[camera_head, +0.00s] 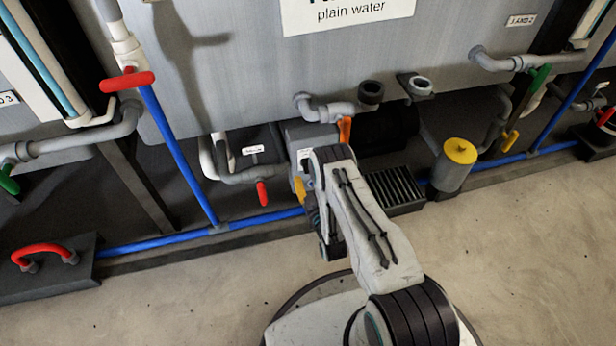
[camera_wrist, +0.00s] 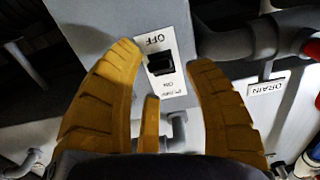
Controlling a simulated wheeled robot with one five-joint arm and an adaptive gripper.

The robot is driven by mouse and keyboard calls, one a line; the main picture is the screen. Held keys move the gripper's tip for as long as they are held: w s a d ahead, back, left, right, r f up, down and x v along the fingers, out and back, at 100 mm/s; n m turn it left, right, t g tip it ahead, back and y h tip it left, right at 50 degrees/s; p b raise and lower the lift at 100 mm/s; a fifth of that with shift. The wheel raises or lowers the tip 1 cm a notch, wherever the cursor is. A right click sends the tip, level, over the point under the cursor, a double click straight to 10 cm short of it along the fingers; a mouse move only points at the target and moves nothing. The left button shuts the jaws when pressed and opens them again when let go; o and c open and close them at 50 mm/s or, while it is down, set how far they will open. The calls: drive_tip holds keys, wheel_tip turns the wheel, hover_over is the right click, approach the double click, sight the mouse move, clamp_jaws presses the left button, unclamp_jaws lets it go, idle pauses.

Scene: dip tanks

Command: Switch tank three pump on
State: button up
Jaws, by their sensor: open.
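A black rocker switch (camera_wrist: 161,64) sits on a white label plate on a grey box (camera_wrist: 150,18) in the wrist view. The plate reads OFF at its upper end and ON at its lower end, with a word like PUMP below. Which way the rocker is tilted I cannot tell. My gripper (camera_wrist: 163,56) is open and empty; its yellow fingers lie either side of the switch in the picture, and the gap in depth is unclear. In the head view the grey box (camera_head: 300,131) is under the plain water tank (camera_head: 250,75), partly hidden by my arm.
A grey pipe (camera_wrist: 235,42) and a DRAIN label (camera_wrist: 268,88) are right of the box in the wrist view. In the head view, a red-handled valve (camera_head: 262,193) hangs left of my arm, an orange handle (camera_head: 344,130) is just above it, and a yellow-capped cylinder (camera_head: 458,160) stands right.

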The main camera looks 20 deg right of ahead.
drive_tip(key=shift+w+b, duration=0.3)
drive_tip(key=shift+w, duration=0.9)
drive_tip(key=shift+c, duration=0.4)
clamp_jaws()
